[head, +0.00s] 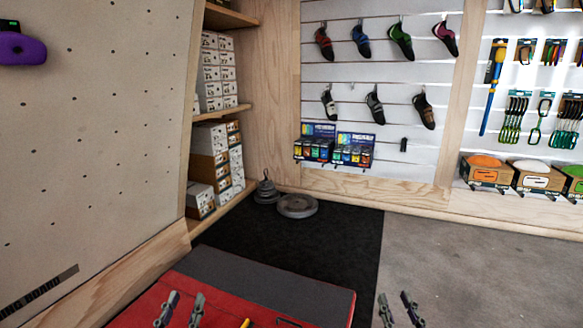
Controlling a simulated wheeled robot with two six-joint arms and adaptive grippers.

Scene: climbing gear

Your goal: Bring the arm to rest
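My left gripper (182,305) shows at the bottom edge in the head view, in front of the red-and-grey pad. Its two fingertips stand apart with nothing between them. My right gripper (398,304) shows at the bottom edge further right, over the grey floor. Its two fingertips are also apart and empty. The arms behind both grippers are cut off by the lower edge of the picture.
The pad (265,281) lies below, with a small yellow item (246,323) at the bottom edge. Weight plates (297,206) sit on the black mat (345,233). A climbing wall (95,130) rises at left. Grey floor (465,275) at right is clear.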

